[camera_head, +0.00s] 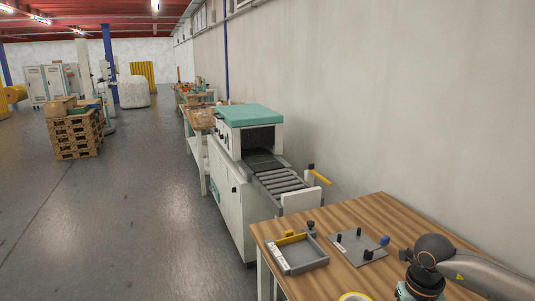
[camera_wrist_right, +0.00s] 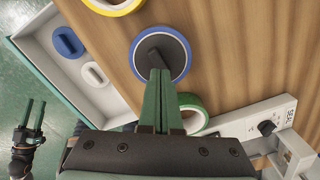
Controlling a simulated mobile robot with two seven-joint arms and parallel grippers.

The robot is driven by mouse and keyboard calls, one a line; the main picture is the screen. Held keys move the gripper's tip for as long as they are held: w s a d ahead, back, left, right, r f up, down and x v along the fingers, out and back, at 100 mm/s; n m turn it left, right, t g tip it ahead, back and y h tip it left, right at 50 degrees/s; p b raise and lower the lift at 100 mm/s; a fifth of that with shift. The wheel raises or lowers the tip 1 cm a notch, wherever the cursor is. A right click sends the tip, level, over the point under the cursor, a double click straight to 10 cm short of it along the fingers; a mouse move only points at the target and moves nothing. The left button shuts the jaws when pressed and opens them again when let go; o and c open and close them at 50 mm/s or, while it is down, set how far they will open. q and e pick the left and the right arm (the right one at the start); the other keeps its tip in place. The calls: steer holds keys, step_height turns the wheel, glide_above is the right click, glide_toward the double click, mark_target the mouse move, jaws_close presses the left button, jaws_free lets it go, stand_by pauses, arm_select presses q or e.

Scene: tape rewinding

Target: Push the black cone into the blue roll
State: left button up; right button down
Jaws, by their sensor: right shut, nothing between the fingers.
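In the right wrist view the black cone (camera_wrist_right: 152,45) sits at the middle of the blue roll (camera_wrist_right: 184,40) on the wooden table. A raised ridge shows on top of the cone. My right gripper (camera_wrist_right: 161,72) is shut and empty, with its green fingertips over the near part of the cone, by the ridge. I cannot tell whether they touch it or how deep the cone sits. My left gripper (camera_wrist_right: 33,108) hangs over the floor at the lower left, its fingers apart and empty. The cone and blue roll do not show in the head view.
A green roll (camera_wrist_right: 199,102) lies close beside my right fingers. A yellow roll (camera_wrist_right: 112,5) is at the top. A pale tray (camera_wrist_right: 95,105) at the left holds blue and white pieces. A white device (camera_wrist_right: 245,115) stands at the right. A grey tray (camera_head: 299,262) is on the table (camera_head: 365,212).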

step_height(320, 180, up, 6)
steer(key=p, duration=0.3)
steer(key=shift+f+p, duration=0.2)
steer(key=shift+p, duration=0.1)
